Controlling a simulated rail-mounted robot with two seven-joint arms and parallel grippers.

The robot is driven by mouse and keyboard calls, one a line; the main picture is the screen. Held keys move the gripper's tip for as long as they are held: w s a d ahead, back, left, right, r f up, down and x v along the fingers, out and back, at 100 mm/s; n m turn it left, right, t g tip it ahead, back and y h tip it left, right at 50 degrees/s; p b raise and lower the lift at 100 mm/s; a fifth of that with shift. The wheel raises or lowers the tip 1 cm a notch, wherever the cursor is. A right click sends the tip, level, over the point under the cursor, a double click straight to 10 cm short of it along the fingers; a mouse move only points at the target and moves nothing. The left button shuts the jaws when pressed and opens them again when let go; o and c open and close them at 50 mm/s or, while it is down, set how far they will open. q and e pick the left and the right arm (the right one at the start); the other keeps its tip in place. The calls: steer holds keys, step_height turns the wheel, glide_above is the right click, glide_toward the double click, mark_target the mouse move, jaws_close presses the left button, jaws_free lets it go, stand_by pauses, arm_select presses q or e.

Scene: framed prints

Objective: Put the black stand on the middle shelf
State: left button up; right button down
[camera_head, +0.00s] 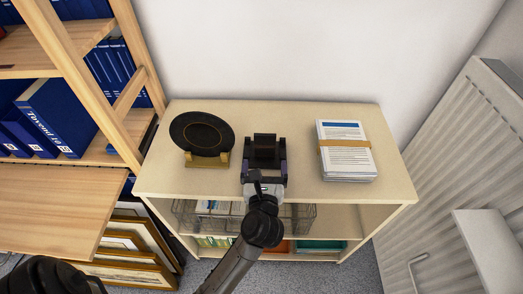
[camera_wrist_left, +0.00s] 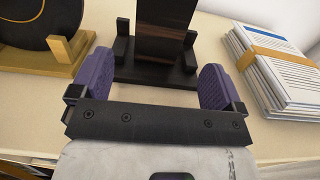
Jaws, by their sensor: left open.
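The black stand (camera_head: 264,150) is on top of the low cream shelf unit, between a dark round plate and a paper stack. In the left wrist view the stand (camera_wrist_left: 130,72) has a dark base with short uprights and a dark brown panel standing in it. My left gripper (camera_head: 264,172) is open just in front of the stand. Its purple fingers are spread to either side of the stand's near part; I cannot tell whether they touch it. The middle shelf (camera_head: 340,218) shows below the top, partly hidden by my arm.
A round black plate (camera_head: 185,131) on a wooden holder (camera_head: 208,160) stands to the left. A banded paper stack (camera_head: 346,160) lies to the right. A wire basket (camera_head: 300,215) sits on the middle shelf. A wooden bookcase (camera_head: 130,60) is at left, a radiator (camera_head: 460,150) at right.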

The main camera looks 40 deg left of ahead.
mark_target(265, 148)
arm_select(q)
steer(key=b+x, duration=0.1)
steer(key=x, duration=0.4)
steer(key=shift+w+a, duration=0.25)
steer(key=shift+w, duration=0.05)
steer(key=shift+x, duration=0.75)
